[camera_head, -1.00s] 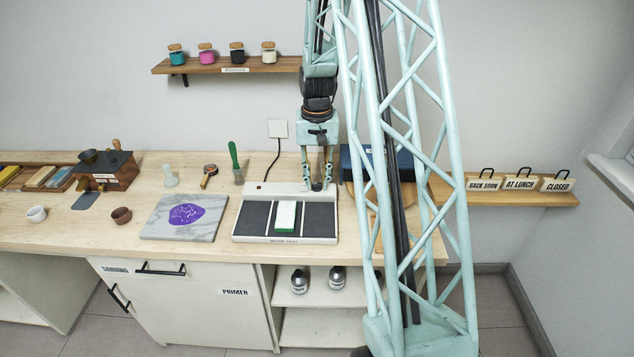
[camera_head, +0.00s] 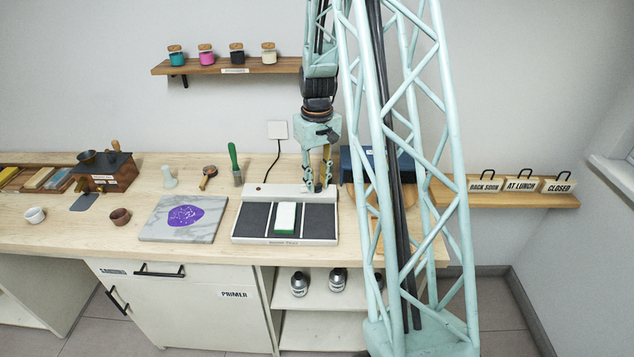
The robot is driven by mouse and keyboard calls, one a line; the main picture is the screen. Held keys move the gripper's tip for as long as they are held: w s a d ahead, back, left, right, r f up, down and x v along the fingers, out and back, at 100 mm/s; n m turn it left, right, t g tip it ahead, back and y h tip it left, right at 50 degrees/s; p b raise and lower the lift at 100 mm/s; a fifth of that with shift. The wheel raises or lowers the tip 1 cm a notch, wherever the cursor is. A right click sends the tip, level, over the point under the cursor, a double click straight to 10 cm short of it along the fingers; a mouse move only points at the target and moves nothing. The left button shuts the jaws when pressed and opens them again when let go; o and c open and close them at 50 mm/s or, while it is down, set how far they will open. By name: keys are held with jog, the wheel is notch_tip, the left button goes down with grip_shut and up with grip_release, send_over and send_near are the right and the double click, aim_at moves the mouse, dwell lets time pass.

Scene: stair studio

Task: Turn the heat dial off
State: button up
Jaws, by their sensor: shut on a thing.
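The heat dial (camera_head: 318,187) is a small dark knob at the back right corner of a flat white-and-dark heating plate (camera_head: 255,239). My gripper (camera_head: 317,184) points down over that corner, with its fingers on either side of the dial and shut on it. The fingers hide much of the dial, and its markings are too small to read. A white block with a green base (camera_head: 285,217) lies on the plate's middle dark panel.
A marble slab (camera_head: 160,227) with a purple patch lies left of the plate. A dark blue box (camera_head: 362,158) stands right of my gripper, partly behind my arm. A shelf with jars (camera_head: 228,67) hangs above.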

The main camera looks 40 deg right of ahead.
aim_at(317, 184)
jog(key=o, duration=0.8)
jog(key=shift+o, duration=0.2)
jog(key=shift+r, duration=0.2)
notch_tip(317, 184, up, 12)
jog(key=shift+f, duration=0.15)
dwell(0.4)
dwell(0.3)
dwell(0.3)
